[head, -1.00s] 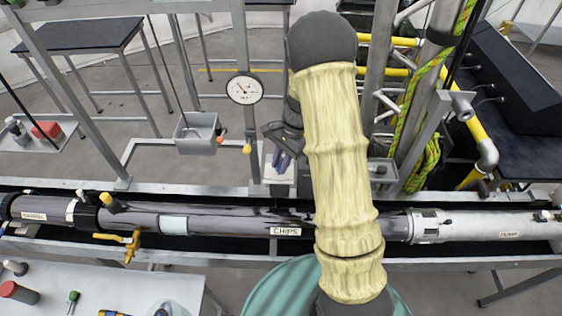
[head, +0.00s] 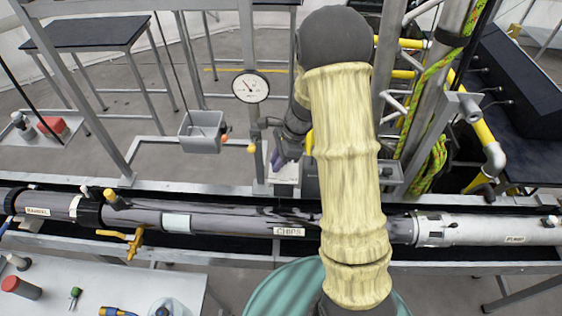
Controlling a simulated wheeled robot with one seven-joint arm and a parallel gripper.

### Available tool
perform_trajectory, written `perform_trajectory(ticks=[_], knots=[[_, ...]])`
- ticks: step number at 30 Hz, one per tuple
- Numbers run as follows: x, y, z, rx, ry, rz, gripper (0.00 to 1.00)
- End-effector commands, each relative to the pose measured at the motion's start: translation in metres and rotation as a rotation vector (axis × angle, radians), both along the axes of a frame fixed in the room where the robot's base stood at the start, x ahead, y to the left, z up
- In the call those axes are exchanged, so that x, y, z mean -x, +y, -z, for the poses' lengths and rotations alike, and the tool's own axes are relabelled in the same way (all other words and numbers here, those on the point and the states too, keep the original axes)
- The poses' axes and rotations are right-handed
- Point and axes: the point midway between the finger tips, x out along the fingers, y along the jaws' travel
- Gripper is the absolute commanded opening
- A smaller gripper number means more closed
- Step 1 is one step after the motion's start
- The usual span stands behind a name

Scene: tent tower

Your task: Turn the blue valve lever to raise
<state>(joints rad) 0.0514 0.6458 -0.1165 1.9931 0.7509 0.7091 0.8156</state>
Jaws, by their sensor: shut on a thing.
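My gripper (head: 284,152) is past the far side of my sleeve-covered arm, just right of the pressure gauge's post. It points down and is partly hidden by the arm. It is shut on a small blue-purple piece (head: 280,159), which seems to be the blue valve lever. The lever's full shape and angle are too small and covered to tell. A white label plate (head: 286,174) lies just below the gripper.
A round white gauge (head: 250,87) stands left of the gripper. A grey box (head: 203,131) hangs farther left. A long grey pipe (head: 240,218) in a black trough crosses in front. Metal posts and a yellow-green rope (head: 430,165) stand right.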

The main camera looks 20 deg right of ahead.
Motion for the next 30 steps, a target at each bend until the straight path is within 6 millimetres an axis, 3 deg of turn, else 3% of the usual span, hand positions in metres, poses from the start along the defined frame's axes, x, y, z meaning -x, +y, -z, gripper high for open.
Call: perform_trajectory(ticks=[12,29,30], knots=[[-0.010,0.008,0.000,0.001,-0.003,0.264,0.00],[-0.012,0.008,0.000,0.001,-0.003,0.314,0.00],[-0.012,0.008,0.000,0.002,-0.003,0.314,0.24]])
